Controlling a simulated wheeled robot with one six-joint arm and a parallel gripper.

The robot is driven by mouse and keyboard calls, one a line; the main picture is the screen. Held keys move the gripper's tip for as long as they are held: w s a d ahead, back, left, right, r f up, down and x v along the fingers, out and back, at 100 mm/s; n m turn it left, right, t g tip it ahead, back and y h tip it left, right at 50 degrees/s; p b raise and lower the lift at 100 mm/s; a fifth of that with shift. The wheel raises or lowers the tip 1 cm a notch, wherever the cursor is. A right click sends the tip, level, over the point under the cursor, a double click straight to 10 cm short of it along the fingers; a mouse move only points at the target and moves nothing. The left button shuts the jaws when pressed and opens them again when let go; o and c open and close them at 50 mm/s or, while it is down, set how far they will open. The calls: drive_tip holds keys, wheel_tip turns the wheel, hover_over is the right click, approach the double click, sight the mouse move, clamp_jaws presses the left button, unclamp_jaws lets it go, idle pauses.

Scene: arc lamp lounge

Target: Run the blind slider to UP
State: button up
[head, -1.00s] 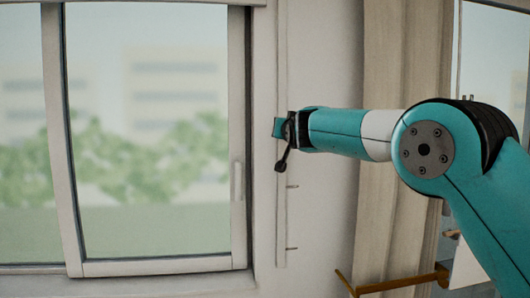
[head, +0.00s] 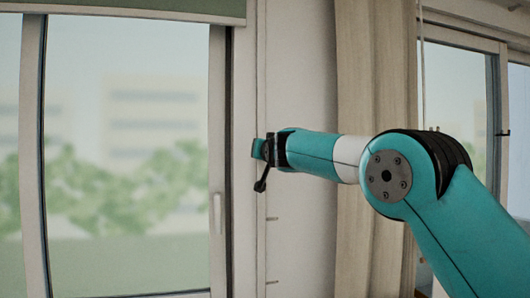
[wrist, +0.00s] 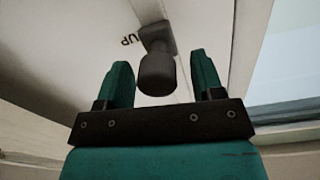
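The blind slider shows in the wrist view as a dark rounded knob (wrist: 157,72) on a square base. The letters "UP" (wrist: 131,40) are printed on the pale panel right beside that base, turned over in the picture. My gripper (wrist: 162,82) is open, its two teal fingers on either side of the knob with a visible gap on each side. The green blind (head: 150,6) hangs at the window's top edge.
The window (head: 125,150) with a pale handle (head: 217,213) is left of my gripper. A beige curtain (head: 365,235) hangs behind my arm. Small tick marks (head: 272,218) line the track below the gripper. A second window (head: 455,110) is at the right.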

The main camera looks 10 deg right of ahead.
drive_tip(key=s+b, duration=1)
drive_tip(key=s, duration=0.7)
drive_tip(key=shift+s+b, duration=0.25)
drive_tip(key=shift+b, duration=0.1)
drive_tip(key=shift+a+f, duration=0.1)
drive_tip(key=shift+f, duration=0.05)
drive_tip(key=s+a+f+n+g+y, duration=0.2)
drive_tip(key=s+f+n+g, duration=0.15)
drive_tip(key=s+f, duration=0.45)
drive_tip(key=s+a+f+n+g+y, duration=0.1)
drive_tip(key=s+f+n+g+y, duration=0.3)
drive_tip(key=f, duration=0.9)
drive_tip(key=s+f+g, duration=0.3)
drive_tip(key=s+f, duration=0.2)
drive_tip(key=s, duration=0.3)
drive_tip(key=s+f+n+g+h, duration=0.1)
drive_tip(key=s+f+g, duration=0.3)
drive_tip(key=s, duration=0.4)
drive_tip(key=s+f+g, duration=0.3)
drive_tip(key=s+f, duration=0.3)
drive_tip(key=s, duration=0.2)
drive_tip(key=shift+s+f, duration=0.15)
drive_tip(key=shift+f, duration=0.25)
